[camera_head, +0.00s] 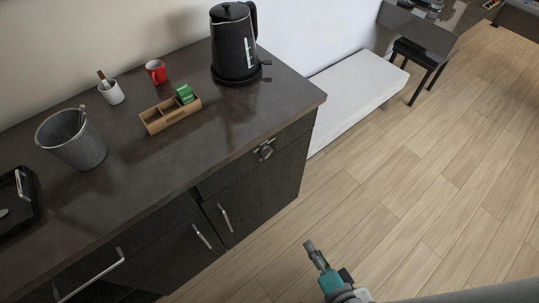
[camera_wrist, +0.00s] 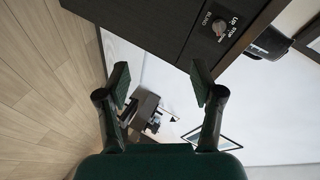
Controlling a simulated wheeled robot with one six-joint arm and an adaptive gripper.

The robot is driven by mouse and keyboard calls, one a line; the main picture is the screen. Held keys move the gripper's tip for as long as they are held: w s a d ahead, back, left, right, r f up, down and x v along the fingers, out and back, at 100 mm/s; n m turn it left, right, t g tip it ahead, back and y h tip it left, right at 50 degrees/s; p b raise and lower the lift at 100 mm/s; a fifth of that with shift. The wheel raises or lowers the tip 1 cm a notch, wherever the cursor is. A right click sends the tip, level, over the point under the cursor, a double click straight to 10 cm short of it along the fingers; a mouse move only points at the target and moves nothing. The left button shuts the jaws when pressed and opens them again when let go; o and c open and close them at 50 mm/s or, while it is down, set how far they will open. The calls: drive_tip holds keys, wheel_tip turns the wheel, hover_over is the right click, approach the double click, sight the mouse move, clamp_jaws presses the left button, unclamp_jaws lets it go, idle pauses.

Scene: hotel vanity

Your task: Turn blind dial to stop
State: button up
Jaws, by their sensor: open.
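The blind dial (camera_wrist: 219,27) is a small round grey knob with a reddish mark, set on a dark panel in the wrist view, top right. White lettering beside it seems to read BLIND and STOP. Its exact setting is too small to tell. In the head view, a small metallic fitting on the cabinet's upper front (camera_head: 266,150) appears to be this dial. My gripper (camera_wrist: 160,78) is open and empty in the wrist view, with the dial beyond and right of its fingers, apart from them. In the head view my gripper (camera_head: 311,246) is over the floor, in front of the cabinet.
The dark cabinet (camera_head: 140,190) has bar handles (camera_head: 225,217) on its front. On top stand a black kettle (camera_head: 233,45), a wooden box (camera_head: 170,115), a red mug (camera_head: 156,71), a white cup (camera_head: 112,93) and a grey bucket (camera_head: 72,140).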

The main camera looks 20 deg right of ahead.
drive_tip(key=w+f+m+y, duration=0.1)
drive_tip(key=w+m, duration=0.3)
drive_tip(key=w, duration=0.2)
drive_tip(key=m+t+y, duration=0.4)
drive_tip(key=m+y, duration=0.1)
drive_tip(key=m, duration=0.2)
approach(268, 155)
drive_tip(key=x, duration=0.9)
drive_tip(key=shift+w, duration=0.2)
drive_tip(key=c, duration=1.1)
drive_tip(key=shift+c, duration=0.2)
